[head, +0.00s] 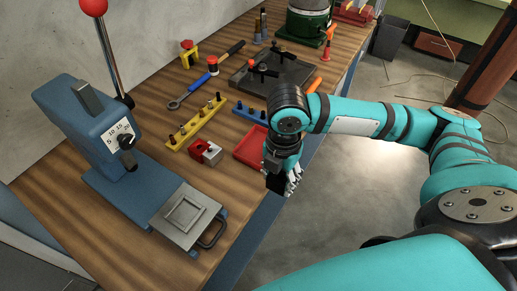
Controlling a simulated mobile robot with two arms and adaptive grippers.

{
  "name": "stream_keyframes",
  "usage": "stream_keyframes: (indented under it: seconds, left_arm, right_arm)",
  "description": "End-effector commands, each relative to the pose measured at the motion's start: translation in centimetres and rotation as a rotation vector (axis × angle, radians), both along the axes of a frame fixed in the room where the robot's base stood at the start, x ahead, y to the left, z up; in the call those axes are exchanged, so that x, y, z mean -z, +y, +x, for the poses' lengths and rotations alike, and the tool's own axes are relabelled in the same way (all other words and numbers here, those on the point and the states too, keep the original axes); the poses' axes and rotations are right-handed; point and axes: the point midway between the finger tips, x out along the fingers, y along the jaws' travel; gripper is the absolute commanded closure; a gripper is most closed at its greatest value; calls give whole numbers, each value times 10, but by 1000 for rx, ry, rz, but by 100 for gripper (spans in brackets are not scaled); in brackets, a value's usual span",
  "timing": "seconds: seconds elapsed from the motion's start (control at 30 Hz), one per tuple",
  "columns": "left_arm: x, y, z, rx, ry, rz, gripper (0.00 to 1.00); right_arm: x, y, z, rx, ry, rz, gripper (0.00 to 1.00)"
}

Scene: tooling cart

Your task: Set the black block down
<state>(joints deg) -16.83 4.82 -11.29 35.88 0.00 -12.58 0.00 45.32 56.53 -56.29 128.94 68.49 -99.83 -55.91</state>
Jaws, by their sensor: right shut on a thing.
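My right gripper (287,178) points down at the front edge of the wooden bench, just right of a red tray. It is shut on the black block (275,184), which shows only as a small dark shape at the fingers. The arm's wrist hides part of the block and of the tray. I cannot tell how high the block is above the bench. My left gripper is not in view.
The red tray (250,149) lies beside the gripper. A red and grey clamp block (205,153), a yellow peg rack (194,128) and a blue press (115,150) with a grey plate (186,213) stand further left. Bare wood (228,172) shows between the plate and the tray.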

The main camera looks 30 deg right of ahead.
Motion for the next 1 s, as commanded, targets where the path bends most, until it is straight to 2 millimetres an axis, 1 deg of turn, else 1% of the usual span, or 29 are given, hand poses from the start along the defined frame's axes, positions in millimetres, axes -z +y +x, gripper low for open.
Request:
stream_keyframes:
  seconds: [0.07,0.17,0.37,0.5,0.6,0.7,0.8,0.87,1.0]
  left_arm:
    - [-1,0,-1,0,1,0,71]
    - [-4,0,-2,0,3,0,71]
    - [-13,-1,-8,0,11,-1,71]
    - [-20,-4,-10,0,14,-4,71]
    - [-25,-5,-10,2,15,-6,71]
    - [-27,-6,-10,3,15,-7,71]
    - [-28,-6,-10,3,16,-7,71]
    - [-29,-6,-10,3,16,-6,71]
    - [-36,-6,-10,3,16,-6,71]
  right_arm:
    - [0,-1,6,-16,-1,0,95]
    - [1,-4,21,-20,0,-1,95]
    - [4,-11,69,-16,-1,0,95]
    - [7,-17,106,-16,-1,0,95]
    - [9,-21,129,-17,0,0,95]
    - [12,-24,146,-18,-1,0,95]
    - [14,-26,155,-20,0,-1,95]
    - [15,-26,157,-21,0,-1,95]
    - [32,-27,157,-20,4,-1,95]
